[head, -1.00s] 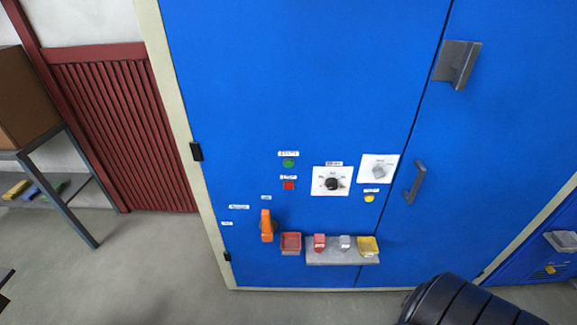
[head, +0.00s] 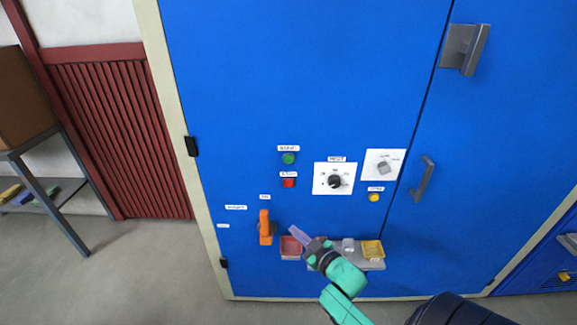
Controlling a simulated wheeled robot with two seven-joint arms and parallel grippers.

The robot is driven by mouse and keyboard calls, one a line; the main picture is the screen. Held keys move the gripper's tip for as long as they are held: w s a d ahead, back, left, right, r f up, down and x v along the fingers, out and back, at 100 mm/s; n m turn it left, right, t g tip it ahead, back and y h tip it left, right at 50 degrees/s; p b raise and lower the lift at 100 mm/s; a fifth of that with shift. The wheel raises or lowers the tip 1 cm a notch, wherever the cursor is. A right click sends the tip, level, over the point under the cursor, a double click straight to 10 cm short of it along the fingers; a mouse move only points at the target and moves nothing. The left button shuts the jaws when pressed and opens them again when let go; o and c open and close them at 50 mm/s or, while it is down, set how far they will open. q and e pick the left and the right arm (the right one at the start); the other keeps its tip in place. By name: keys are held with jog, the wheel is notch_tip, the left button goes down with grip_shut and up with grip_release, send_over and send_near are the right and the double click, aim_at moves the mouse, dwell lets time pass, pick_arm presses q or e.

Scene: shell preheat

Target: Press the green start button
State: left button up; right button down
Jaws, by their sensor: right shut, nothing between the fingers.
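The green start button (head: 288,158) is a small round button on the blue cabinet door (head: 280,80), under a white label. A red button (head: 288,183) sits just below it. My right gripper (head: 297,234) has purple-grey fingers on a teal and black arm. It is shut and empty, below the red button and in front of the small shelf. It appears apart from the green button and covers part of the shelf. My left gripper is not in view.
A black dial (head: 334,181), grey switch (head: 383,167), yellow button (head: 374,197) and orange handle (head: 265,228) are on the door. A red bin (head: 290,248) and yellow bin (head: 372,250) are low down. A grey door handle (head: 422,179) is at right.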

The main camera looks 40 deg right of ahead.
aim_at(289, 159)
notch_tip(289, 159, up, 18)
jog(key=a+n+t+y+b, duration=0.2)
jog(key=n+t, duration=0.1)
jog(key=t, duration=0.1)
jog(key=shift+w+t, duration=0.15)
jog(key=shift+t, duration=0.25)
jog(key=shift+d+f, duration=0.1)
jog(key=shift+f, duration=0.1)
jog(key=w+d+b, duration=0.4)
jog(key=w+d, duration=0.1)
jog(key=w, duration=0.2)
jog(key=shift+d, duration=0.15)
dwell(1.0)
jog(key=shift+w+d, duration=0.25)
jog(key=shift+w, duration=0.1)
